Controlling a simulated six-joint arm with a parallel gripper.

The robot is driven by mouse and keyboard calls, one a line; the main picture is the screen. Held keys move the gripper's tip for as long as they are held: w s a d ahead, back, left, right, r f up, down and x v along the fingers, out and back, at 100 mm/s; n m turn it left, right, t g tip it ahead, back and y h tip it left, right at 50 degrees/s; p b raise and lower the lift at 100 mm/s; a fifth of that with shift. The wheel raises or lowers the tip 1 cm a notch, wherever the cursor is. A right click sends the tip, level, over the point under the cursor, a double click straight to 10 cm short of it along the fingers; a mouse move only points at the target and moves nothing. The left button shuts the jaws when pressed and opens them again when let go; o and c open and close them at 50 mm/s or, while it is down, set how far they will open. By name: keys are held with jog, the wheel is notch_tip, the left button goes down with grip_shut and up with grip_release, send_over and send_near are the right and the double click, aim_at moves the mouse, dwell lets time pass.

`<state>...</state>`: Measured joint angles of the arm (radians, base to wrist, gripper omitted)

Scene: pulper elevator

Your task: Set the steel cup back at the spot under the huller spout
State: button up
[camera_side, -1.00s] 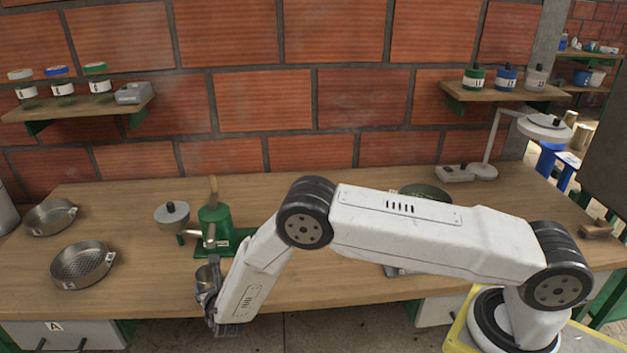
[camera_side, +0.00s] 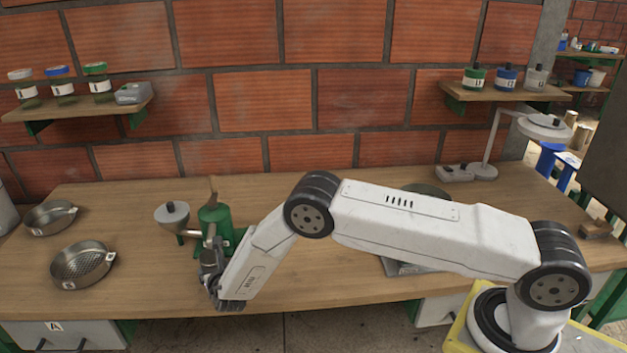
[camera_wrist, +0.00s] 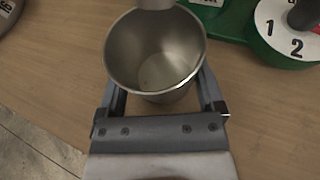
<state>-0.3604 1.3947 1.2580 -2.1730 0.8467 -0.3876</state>
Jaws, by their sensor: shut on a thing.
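The steel cup (camera_wrist: 155,58) is upright between the jaws of my gripper (camera_wrist: 160,92) in the wrist view, with its open mouth toward the camera. A small pale speck shows on its inner floor. A grey spout end (camera_wrist: 154,4) overlaps the cup's far rim in that view. In the side view my gripper (camera_side: 211,268) is shut close in front of the green huller (camera_side: 215,222), and it mostly hides the cup. The gap between the cup's base and the table cannot be made out.
Two round steel sieves, one nearer (camera_side: 84,264) and one farther (camera_side: 51,217), lie on the left of the wooden table (camera_side: 140,290). A numbered dial (camera_wrist: 287,30) is right of the cup.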

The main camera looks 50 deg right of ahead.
jog(key=shift+w+d, duration=0.5)
jog(key=o, duration=1.1)
jog(key=shift+c, duration=0.2)
jog(key=shift+s, duration=0.1)
jog(key=shift+v, duration=3.8)
